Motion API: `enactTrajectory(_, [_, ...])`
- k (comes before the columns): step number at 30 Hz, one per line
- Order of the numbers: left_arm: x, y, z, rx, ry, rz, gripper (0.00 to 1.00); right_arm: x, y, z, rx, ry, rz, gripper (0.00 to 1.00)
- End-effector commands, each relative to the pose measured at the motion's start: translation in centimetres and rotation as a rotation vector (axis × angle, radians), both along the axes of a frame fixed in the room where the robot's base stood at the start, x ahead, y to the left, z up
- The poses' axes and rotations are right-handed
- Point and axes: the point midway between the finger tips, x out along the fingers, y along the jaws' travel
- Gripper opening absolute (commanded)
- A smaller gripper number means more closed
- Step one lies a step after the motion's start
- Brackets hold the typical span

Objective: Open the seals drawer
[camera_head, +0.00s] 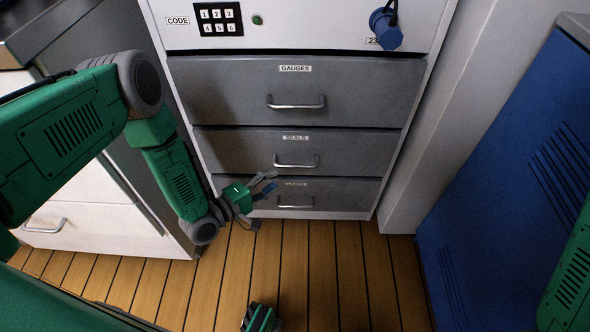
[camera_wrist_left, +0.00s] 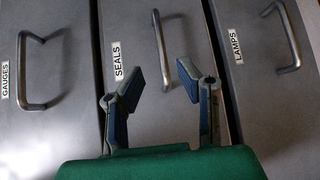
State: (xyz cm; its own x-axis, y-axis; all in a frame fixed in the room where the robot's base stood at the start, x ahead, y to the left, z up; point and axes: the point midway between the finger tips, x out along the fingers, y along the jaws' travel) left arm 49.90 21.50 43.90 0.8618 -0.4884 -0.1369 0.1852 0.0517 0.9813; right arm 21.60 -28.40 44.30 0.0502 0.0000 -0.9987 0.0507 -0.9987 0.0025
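The grey seals drawer (camera_head: 352,150) is the middle of three in the cabinet and is shut, flush with the others. Its metal bar handle (camera_head: 296,165) is horizontal in the head view. In the left wrist view the SEALS label (camera_wrist_left: 117,61) and the handle (camera_wrist_left: 161,52) show, with the handle ahead of and between my fingers. My left gripper (camera_head: 268,182) is open and empty, just left of and below the handle in the head view. It also shows in the left wrist view (camera_wrist_left: 158,82), with its fingers apart and not closed on the handle.
The gauges drawer (camera_head: 235,90) is above and the lamps drawer (camera_wrist_left: 262,80) below, both shut with similar handles. A keypad (camera_head: 219,19) and a blue plug (camera_head: 386,28) are above. A blue cabinet (camera_head: 500,190) stands at right. The wooden floor in front is mostly clear.

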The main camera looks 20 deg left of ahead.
Motion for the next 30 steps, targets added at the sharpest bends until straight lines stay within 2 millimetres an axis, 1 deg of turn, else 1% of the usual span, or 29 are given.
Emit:
enactTrajectory(1, [1.1, -0.6, -0.5, -0.001, -0.003, -0.002, 0.31, 0.0, 0.0, -0.8, 0.0, 0.0, 0.0, 0.4])
enactTrajectory(6, [4.2, -2.2, -1.1, -0.002, -0.002, 0.0, 0.31, 0.0, 0.0, -2.1, 0.0, 0.0, 0.001, 0.4])
enactTrajectory(12, [6.8, -3.7, -1.4, 0.001, 0.0, 0.0, 0.31, 0.0, 0.1, -3.2, 0.001, 0.0, 0.001, 0.4])
enactTrajectory(18, [7.9, -4.4, -1.4, 0.003, 0.001, 0.001, 0.31, 0.0, 0.1, -3.5, 0.0, 0.0, 0.001, 0.4])
enactTrajectory(26, [7.9, -4.3, -1.4, 0.001, 0.002, 0.002, 0.31, 0.0, 0.0, -3.5, 0.0, 0.0, 0.0, 0.4])
enactTrajectory(29, [7.9, -4.3, -1.4, 0.0, 0.002, 0.002, 0.0, 0.0, 0.0, -3.5, 0.0, 0.0, 0.0, 0.4])
enactTrajectory(30, [7.9, -4.3, -1.4, 0.0, 0.002, 0.002, 0.0, 0.0, 0.0, -3.5, 0.0, 0.0, 0.001, 0.4])
